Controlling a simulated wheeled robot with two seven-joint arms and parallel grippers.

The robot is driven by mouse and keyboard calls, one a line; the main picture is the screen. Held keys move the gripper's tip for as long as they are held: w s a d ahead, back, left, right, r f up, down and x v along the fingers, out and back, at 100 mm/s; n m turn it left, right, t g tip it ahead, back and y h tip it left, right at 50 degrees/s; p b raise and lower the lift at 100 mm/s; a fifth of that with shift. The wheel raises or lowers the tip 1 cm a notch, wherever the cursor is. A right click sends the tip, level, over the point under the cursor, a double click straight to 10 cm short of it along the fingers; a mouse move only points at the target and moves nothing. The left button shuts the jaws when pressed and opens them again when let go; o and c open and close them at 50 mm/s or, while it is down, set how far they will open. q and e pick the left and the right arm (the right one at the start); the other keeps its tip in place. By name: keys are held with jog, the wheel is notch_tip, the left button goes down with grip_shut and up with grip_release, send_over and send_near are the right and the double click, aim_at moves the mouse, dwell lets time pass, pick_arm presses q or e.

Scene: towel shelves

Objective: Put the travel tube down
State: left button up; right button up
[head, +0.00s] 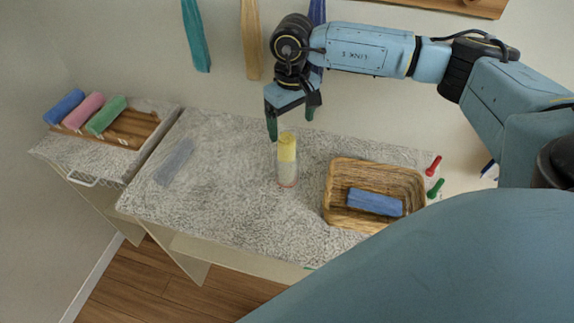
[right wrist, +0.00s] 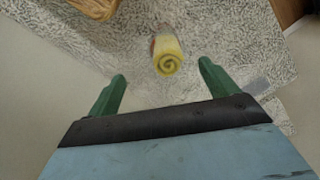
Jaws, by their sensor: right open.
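The travel tube (head: 287,173) stands upright on the speckled grey counter (head: 235,215). It looks clear, with a yellow rolled towel (head: 287,147) showing out of its top. In the right wrist view the towel's spiral end (right wrist: 168,64) faces the camera. My right gripper (head: 290,127) is open and empty, just above and behind the tube's top. In the right wrist view its green fingers (right wrist: 162,72) are spread wide, with the tube beyond them and apart from both. My left gripper is not in view.
A wooden tray (head: 133,123) with blue, pink and green rolls is far left. A flat grey patch (head: 175,161) lies left. Red (head: 433,165) and green (head: 435,188) small items are right.

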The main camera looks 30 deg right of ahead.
aim_at(291, 138)
notch_tip(291, 138, down, 5)
jog(key=shift+r, duration=0.1)
jog(key=f, duration=0.1)
jog(key=f+p, duration=0.1)
jog(key=f, duration=0.1)
jog(key=a+f, duration=0.1)
jog(key=f, duration=0.1)
jog(key=shift+w+p, duration=0.25)
jog(key=shift+p, duration=0.1)
jog(key=shift+d+f, duration=0.1)
jog(key=shift+f, duration=0.15)
jog(key=c, duration=1.4)
notch_tip(291, 138, up, 10)
jog(key=shift+r+b, duration=0.1)
jog(key=shift+b, duration=0.65)
jog(key=shift+c, duration=0.3)
jog(key=s+a+f+b, duration=0.1)
jog(key=s+a+b, duration=0.1)
jog(key=a, duration=0.3)
jog(key=s+a+f+m+b, duration=0.1)
jog(key=a+b, duration=0.4)
jog(key=shift+s+f, duration=0.35)
jog(key=shift+s, duration=0.05)
